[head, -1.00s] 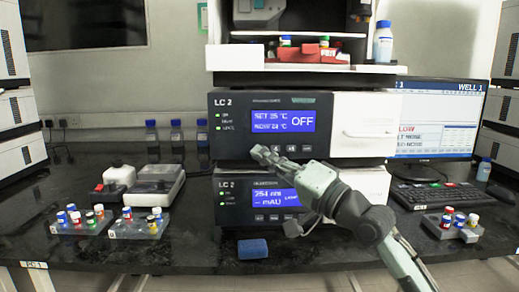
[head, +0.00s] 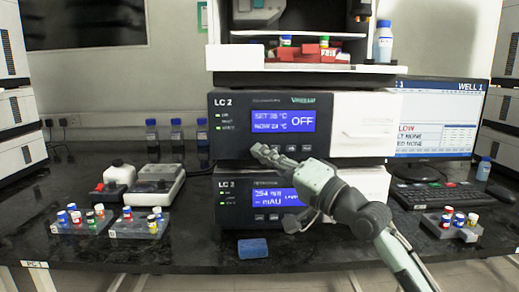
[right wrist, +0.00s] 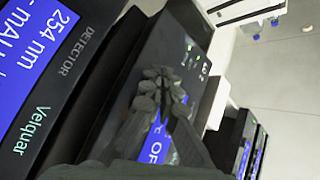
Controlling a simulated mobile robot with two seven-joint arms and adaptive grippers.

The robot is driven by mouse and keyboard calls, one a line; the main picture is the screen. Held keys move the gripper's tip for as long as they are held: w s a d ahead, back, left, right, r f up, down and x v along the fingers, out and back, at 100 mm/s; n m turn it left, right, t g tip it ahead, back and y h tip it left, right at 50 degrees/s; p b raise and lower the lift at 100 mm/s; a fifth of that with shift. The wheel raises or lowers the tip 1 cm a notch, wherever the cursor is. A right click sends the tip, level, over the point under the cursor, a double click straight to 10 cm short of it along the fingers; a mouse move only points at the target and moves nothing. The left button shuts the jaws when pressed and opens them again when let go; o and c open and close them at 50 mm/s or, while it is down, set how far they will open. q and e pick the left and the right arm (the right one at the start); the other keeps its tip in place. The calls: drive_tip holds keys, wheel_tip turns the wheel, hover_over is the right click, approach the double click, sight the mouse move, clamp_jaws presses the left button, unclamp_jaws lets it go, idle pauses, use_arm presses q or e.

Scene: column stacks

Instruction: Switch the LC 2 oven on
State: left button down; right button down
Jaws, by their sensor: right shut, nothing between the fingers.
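The LC 2 oven (head: 228,140) is the upper dark module of the stack in the head view. Its blue display (head: 283,121) reads OFF in large letters, with set and now temperatures at its left. A row of small buttons (head: 306,148) runs below the display; the fingers cover part of its left end. My right gripper (head: 257,150) is shut and empty, its tips at the lower front of the oven. In the right wrist view the shut fingertips (right wrist: 158,74) overlap the oven front (right wrist: 185,48); contact cannot be told. My left gripper is not in view.
A detector module (head: 228,213) with a blue display sits directly under the oven, beneath my right gripper. A blue block (head: 253,248) lies on the black bench in front. Vial racks (head: 138,228) stand left; a keyboard (head: 435,194) and monitor (head: 440,120) stand right.

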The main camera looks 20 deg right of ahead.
drive_tip(key=shift+w, duration=0.15)
idle(0.4)
drive_tip(key=shift+s+a+p, duration=0.15)
drive_tip(key=shift+s+p, duration=0.35)
drive_tip(key=shift+s, duration=0.3)
drive_tip(key=s+p, duration=0.1)
drive_tip(key=s, duration=0.1)
drive_tip(key=s+a+p, duration=0.1)
drive_tip(key=s, duration=0.2)
drive_tip(key=shift+a, duration=0.2)
